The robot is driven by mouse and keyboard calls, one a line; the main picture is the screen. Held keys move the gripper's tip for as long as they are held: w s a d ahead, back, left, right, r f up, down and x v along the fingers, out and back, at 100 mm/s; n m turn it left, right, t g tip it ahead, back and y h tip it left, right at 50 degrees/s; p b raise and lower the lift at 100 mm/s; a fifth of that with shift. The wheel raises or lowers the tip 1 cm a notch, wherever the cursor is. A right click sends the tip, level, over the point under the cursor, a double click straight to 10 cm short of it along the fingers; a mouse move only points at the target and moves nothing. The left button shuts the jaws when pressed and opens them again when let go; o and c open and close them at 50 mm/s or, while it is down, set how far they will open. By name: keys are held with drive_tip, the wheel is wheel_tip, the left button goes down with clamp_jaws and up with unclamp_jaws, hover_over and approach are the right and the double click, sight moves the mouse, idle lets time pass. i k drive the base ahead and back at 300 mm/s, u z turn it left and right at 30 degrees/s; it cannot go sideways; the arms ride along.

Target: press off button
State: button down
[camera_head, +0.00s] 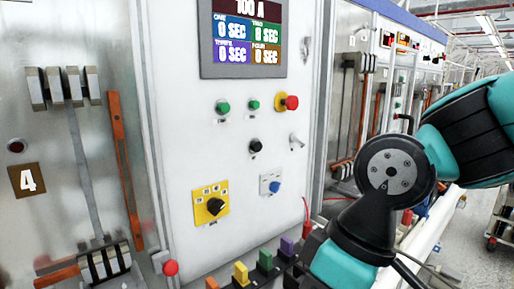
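The white control panel (180,120) stands upright in front of me. Two green buttons, one on the left (222,107) and one on the right (253,105), sit in a row with a red mushroom button (291,103) on a yellow plate. Another red button (170,267) shows low at the panel's left edge. Labels under the buttons are too small to read, so I cannot tell which one is the off button. My arm reaches in from the right, apart from these buttons in the picture. My gripper is not in view.
A display (243,38) reads 100 A. Below are a black knob (256,146), a toggle (297,140), a blue knob (270,185) and a yellow rotary switch (211,203). Coloured blocks (241,273) stick up at the bottom. A cart (500,215) stands far right.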

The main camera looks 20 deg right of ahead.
sight(256, 146)
drive_tip(key=u, duration=1.25)
drive_tip(key=k, duration=0.8)
drive_tip(key=z, duration=0.55)
drive_tip(key=i, duration=0.5)
